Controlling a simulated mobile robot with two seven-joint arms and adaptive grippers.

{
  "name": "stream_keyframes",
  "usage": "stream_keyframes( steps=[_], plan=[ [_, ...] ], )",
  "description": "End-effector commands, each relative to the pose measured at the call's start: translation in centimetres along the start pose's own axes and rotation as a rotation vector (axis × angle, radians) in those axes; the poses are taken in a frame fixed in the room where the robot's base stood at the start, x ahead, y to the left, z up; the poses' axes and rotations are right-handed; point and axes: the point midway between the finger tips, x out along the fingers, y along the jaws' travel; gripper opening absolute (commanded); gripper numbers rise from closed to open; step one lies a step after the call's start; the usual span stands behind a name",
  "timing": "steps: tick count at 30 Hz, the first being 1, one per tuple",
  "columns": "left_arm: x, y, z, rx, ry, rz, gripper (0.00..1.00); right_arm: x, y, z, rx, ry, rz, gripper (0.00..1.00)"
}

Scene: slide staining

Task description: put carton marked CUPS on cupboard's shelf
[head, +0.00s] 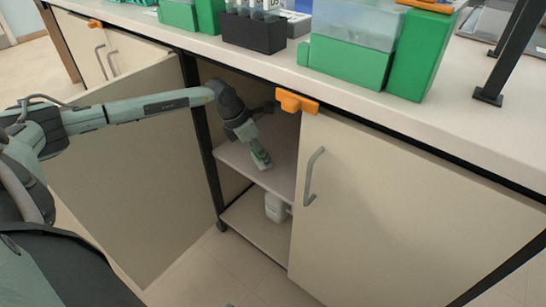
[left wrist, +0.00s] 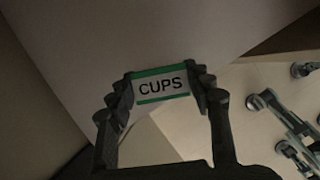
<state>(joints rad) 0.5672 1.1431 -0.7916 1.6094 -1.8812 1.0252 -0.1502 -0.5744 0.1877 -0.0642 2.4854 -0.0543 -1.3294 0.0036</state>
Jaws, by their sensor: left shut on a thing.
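The carton marked CUPS (left wrist: 161,84) is a small white box with green bands, its label facing my left wrist camera. My left gripper (left wrist: 160,92) is shut on it, one finger on each side. In the head view, my left arm reaches through the open cupboard door, and the carton (head: 262,161) is inside, at the upper shelf (head: 284,178). I cannot tell whether the carton touches the shelf. My right gripper is in neither view.
The left cupboard door (head: 135,160) stands open and the right door (head: 390,210) is shut. A white container (head: 276,208) stands on the lower level. The bench top (head: 300,82) above carries green boxes (head: 345,65) and a dark rack (head: 253,33). Orange clips (head: 296,101) sit at its edge.

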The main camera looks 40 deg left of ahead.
Motion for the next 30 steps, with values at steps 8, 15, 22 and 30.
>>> stream_keyframes(
  steps=[8, 15, 22, 30],
  plan=[
    [1.5, 0.0, 3.4, 0.000, 0.002, 0.000, 0.27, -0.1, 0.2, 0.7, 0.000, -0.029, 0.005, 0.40],
    [3.9, 0.0, 2.3, -0.001, 0.004, -0.001, 0.27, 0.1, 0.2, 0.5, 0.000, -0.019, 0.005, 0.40],
    [4.7, 0.0, 2.0, 0.001, 0.002, 0.001, 0.27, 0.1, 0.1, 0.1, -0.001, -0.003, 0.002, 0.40],
    [4.8, 0.0, 1.9, 0.000, 0.002, 0.000, 0.61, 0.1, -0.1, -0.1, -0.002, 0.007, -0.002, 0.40]
  ],
)
